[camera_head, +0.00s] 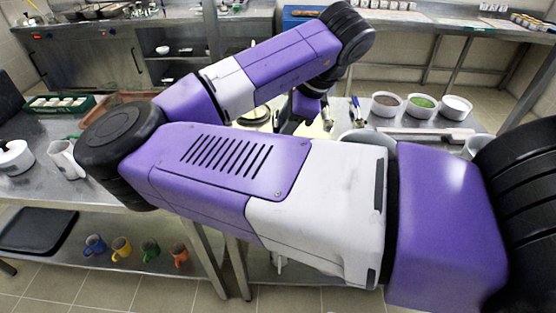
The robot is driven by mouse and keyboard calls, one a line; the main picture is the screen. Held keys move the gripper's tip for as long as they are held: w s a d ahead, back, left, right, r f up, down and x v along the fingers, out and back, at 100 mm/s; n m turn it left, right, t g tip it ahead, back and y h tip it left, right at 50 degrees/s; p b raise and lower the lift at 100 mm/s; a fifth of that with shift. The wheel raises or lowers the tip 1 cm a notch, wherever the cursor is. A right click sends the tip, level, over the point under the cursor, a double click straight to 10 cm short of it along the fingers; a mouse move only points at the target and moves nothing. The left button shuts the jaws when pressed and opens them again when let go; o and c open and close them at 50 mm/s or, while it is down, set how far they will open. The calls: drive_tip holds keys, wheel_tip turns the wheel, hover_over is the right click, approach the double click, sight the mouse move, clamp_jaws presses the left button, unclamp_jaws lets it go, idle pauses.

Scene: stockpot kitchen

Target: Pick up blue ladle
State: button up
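A small blue handle-like thing (357,110) shows on the near counter, just right of the arm's far end. It may be the blue ladle, but its bowl cannot be made out. My gripper (294,118) is over the counter, to the left of this blue thing and apart from it in the picture. It is dark, small and partly hidden behind my purple and white arm, so its fingers cannot be made out. My arm also hides much of the counter's middle.
Three bowls, with brown (386,105), green (421,107) and white (455,108) contents, stand right of the blue thing. A white pot (15,158) and a pitcher (66,160) stand at left. Several coloured mugs (121,248) and a black tray (37,231) are on the lower shelf.

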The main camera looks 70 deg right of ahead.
drive_tip(key=shift+x, duration=1.5)
drive_tip(key=shift+c, duration=0.2)
clamp_jaws()
